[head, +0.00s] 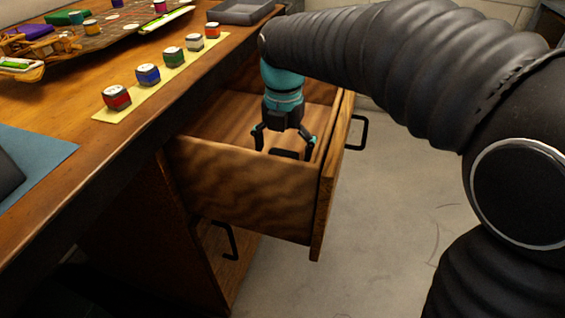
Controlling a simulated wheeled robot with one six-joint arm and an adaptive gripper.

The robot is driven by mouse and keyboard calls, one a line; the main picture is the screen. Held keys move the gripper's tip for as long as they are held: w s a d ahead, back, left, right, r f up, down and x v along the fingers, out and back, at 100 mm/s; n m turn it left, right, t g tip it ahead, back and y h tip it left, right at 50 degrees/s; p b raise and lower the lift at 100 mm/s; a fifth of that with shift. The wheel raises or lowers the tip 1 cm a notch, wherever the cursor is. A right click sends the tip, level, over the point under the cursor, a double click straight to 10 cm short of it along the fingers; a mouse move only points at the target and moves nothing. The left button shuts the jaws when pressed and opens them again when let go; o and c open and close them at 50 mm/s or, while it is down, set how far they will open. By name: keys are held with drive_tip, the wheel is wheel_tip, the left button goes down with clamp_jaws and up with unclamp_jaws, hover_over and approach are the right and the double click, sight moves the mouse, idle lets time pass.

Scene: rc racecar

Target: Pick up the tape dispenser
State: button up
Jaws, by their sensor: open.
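My gripper (285,143) points down inside the open wooden drawer (245,190). Its two fingers are spread apart. A small dark object (285,154) lies low between and just below the fingertips, partly hidden by the drawer's side wall. It may be the tape dispenser, but too little of it shows to tell. I cannot tell whether the fingers touch it.
The drawer walls stand close around my gripper. A black handle (358,133) is on the drawer front. The desk top (60,105) holds a yellow strip (135,105) with several colored pots, a dark grey tray (240,12) and a cluttered board (90,38).

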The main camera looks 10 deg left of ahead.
sight(283, 152)
drive_tip(key=shift+f, duration=0.6)
drive_tip(key=c, duration=1.4)
drive_tip(key=shift+r, duration=0.15)
wheel_tip(283, 152, up, 18)
drive_tip(key=shift+f+p, duration=0.1)
drive_tip(key=shift+p, duration=0.35)
drive_tip(key=o, duration=0.4)
drive_tip(key=shift+c, duration=0.6)
